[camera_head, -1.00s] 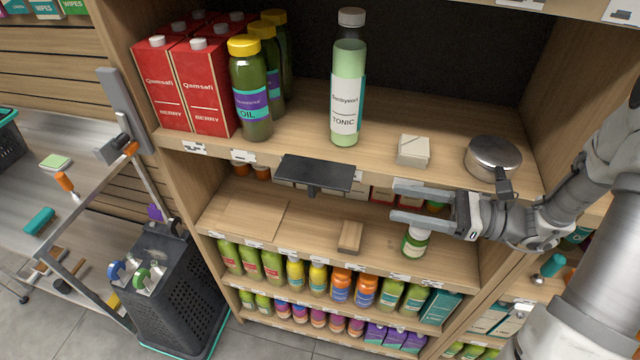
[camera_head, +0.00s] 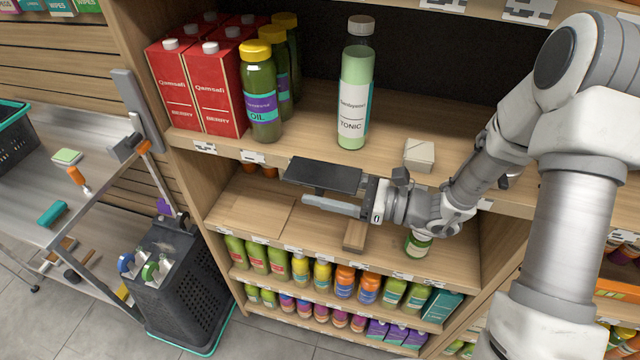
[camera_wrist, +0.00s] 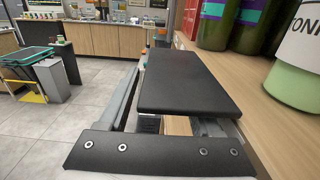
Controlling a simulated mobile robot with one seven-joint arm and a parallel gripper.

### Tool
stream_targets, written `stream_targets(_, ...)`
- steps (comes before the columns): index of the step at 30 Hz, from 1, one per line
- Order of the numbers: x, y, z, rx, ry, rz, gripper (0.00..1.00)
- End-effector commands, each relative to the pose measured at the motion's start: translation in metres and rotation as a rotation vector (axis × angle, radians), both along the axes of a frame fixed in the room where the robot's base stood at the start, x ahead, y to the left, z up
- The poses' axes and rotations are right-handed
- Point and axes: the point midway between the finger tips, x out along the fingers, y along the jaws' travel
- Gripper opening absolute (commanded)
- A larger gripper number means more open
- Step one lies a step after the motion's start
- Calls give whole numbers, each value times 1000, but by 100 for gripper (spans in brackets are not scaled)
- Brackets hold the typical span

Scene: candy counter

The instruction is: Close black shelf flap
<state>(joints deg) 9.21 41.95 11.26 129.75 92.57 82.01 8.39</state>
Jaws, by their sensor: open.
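The black shelf flap (camera_head: 323,175) is a flat dark panel sticking out roughly level from the front edge of the upper shelf, below the tonic bottle. My gripper (camera_head: 310,192) is open and reaches in from the right. Its near finger shows along the flap's front side, slightly below it. The other finger is mostly hidden by the flap. In the wrist view the flap (camera_wrist: 185,80) lies straight ahead over the finger area, with one grey finger along its left side. I cannot tell whether the fingers touch it.
The tonic bottle (camera_head: 355,95), oil bottles (camera_head: 261,95), red cartons (camera_head: 215,85) and a small white box (camera_head: 419,155) stand on the upper shelf. A wooden block (camera_head: 354,236) lies on the shelf below.

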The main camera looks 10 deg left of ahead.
Motion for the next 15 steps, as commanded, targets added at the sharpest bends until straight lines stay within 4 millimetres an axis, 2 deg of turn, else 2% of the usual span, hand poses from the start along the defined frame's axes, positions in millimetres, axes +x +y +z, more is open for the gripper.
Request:
stream_targets(10, 0, 5, 0, 0, 0, 1, 65)
stream_targets(11, 0, 5, 0, 0, 0, 1, 61)
stream_targets(15, 0, 5, 0, 0, 0, 1, 36)
